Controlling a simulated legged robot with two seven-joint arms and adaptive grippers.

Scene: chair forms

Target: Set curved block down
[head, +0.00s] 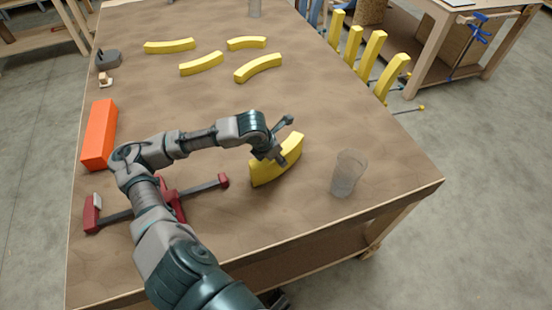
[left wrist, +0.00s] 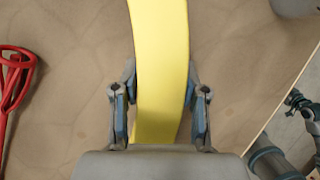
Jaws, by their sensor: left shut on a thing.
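A yellow curved block (head: 276,162) is held by my left gripper (head: 272,156) over the front part of the table. In the head view the block stands on its narrow side, its lower edge at or just above the tabletop; I cannot tell whether it touches. In the left wrist view, the curved block (left wrist: 160,70) runs between the two fingers of my left gripper (left wrist: 160,104), which are shut on it from both sides. Dark teal parts of mine show beyond the table edge at the lower right of that view; my right gripper's jaws cannot be made out.
A clear cup (head: 348,174) stands right of the block. A red clamp (head: 204,187) lies left of it, and an orange box (head: 99,134) is farther left. Several yellow curved pieces (head: 201,63) lie farther back.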

